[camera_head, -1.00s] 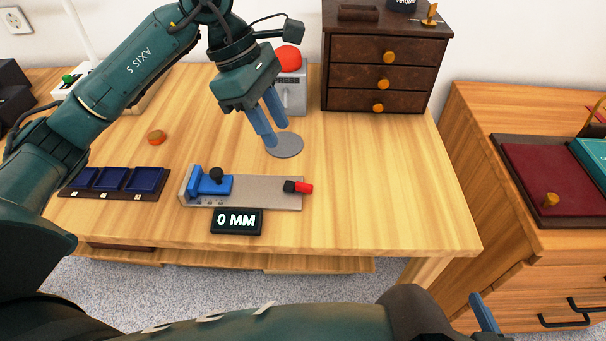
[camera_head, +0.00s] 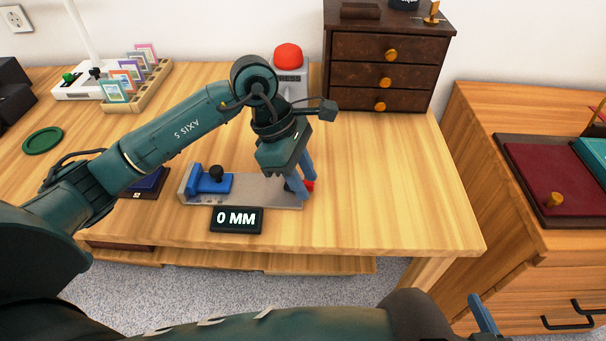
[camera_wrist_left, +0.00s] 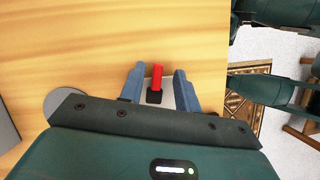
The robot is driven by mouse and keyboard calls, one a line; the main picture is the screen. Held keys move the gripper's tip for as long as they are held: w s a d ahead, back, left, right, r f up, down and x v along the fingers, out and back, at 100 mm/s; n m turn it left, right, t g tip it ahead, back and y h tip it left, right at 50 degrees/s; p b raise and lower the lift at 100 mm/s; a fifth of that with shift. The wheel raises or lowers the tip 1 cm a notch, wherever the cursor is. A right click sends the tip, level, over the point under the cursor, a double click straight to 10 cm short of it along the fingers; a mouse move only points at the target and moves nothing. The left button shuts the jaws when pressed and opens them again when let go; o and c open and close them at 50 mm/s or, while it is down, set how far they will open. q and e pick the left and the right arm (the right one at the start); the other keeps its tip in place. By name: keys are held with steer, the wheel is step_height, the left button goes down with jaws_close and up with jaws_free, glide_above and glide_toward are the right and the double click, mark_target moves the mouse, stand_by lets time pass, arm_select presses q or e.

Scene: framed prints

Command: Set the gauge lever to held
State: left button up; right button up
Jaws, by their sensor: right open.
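The gauge is a grey plate (camera_head: 262,190) with a blue slide (camera_head: 213,183) and black knob at its left. Its display (camera_head: 237,220) reads 0 MM. At its right end is the lever, a red handle (camera_head: 310,186) on a black base, mostly hidden behind my left fingers. My left gripper (camera_head: 305,192) points down there. In the left wrist view, the red lever (camera_wrist_left: 157,76) stands between the two blue fingers (camera_wrist_left: 158,84), with gaps on both sides; the fingers are open. Part of my right gripper (camera_head: 483,314), a blue finger, shows at lower right.
A drawer unit (camera_head: 375,75) and a red button (camera_head: 288,56) on a grey box stand at the back. A rack (camera_head: 140,92) of small framed prints and a green disc (camera_head: 43,141) are at left. The table (camera_head: 400,190) is clear right of the gauge.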

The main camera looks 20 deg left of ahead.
arm_select(q)
steer(key=shift+c, duration=0.2)
jaws_close()
steer(key=shift+w+n+b, duration=0.1)
steer(key=shift+n+b, duration=0.2)
steer(key=shift+n, duration=0.2)
steer(key=shift+t, duration=0.3)
steer(key=shift+o, duration=0.2)
jaws_free()
